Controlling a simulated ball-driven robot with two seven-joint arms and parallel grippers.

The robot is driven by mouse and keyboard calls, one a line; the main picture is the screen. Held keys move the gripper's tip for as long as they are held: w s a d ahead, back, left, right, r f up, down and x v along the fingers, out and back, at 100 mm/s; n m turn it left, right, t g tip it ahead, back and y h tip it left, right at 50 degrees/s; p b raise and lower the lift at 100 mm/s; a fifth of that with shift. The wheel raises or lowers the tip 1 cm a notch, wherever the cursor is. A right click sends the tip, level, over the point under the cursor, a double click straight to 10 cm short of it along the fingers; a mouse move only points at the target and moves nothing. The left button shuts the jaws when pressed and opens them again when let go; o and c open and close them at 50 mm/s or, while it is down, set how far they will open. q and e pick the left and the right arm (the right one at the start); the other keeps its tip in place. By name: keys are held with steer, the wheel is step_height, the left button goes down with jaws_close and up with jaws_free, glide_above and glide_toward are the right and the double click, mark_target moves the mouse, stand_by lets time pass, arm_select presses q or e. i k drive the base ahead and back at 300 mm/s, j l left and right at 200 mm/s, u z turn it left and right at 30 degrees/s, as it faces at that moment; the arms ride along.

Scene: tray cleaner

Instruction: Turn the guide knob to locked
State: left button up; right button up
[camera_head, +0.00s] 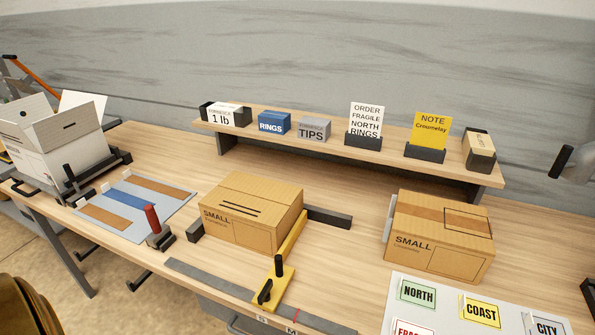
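The yellow guide (290,240) sits on the dark rail (215,283) at the front of the table, its long arm running back along the right side of a small cardboard box (250,212). A black knob (265,291) lies at the front of the guide's yellow base, its bar slanted. An upright black handle (279,266) stands just behind the knob. The letters S and M show at the table's front edge below the rail. I cannot read a lock mark by the knob. Neither of my grippers is in view.
A red-handled tool (153,222) stands left of the box. A second box (438,237) and a label sheet (401,289) lie to the right. A shelf (340,146) with signs spans the back. An open white carton (62,145) stands far left. Bare table separates the boxes.

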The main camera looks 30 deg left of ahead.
mark_target(264, 296)
steer(key=u, duration=1.3)
